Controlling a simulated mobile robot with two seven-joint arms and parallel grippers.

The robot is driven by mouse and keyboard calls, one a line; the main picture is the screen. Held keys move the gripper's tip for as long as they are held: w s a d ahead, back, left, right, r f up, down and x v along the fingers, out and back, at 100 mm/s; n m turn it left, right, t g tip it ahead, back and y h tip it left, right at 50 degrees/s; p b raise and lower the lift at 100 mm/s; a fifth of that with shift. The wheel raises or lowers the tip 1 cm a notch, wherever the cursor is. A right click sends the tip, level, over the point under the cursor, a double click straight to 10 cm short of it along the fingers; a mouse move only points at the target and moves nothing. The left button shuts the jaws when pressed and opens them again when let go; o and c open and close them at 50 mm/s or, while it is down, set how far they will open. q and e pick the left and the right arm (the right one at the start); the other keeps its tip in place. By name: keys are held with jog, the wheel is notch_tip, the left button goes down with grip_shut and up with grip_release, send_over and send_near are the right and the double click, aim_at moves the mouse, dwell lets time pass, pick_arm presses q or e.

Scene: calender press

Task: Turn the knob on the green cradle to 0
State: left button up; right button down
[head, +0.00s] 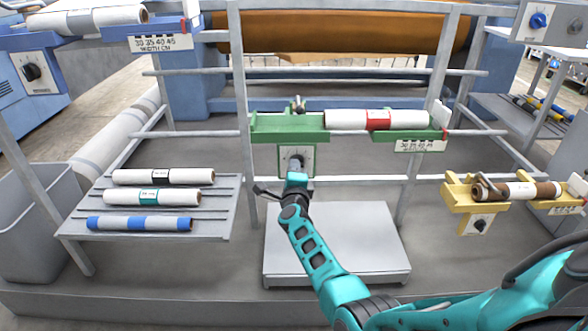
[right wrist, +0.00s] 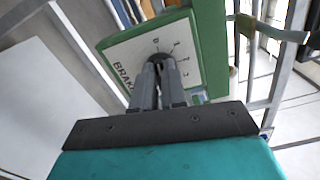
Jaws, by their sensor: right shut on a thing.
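The green cradle (head: 262,122) is on the rack in the middle of the head view and carries a white roll with a red band (head: 377,120). A dial plate (head: 309,153) hangs under its left end. In the right wrist view the plate (right wrist: 130,65) reads "BRAK…", with small marks around the dark knob (right wrist: 157,57). My right gripper (head: 296,172) reaches up to the plate from below. In the right wrist view its fingers (right wrist: 160,75) are shut on the knob. The fingers hide much of the knob, and I cannot tell where it points. My left gripper is out of view.
A yellow cradle (head: 460,192) with a brown-and-white roll stands at right. A grey shelf (head: 222,215) with several rolls is at left. A blue-framed cradle with its own knob (head: 32,72) is at upper left. A grey platform (head: 340,250) lies below my arm.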

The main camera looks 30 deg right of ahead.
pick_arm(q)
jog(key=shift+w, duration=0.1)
pick_arm(e)
jog(key=shift+r, duration=0.1)
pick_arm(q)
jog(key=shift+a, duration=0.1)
pick_arm(e)
jog(key=c, duration=1.2)
grip_release()
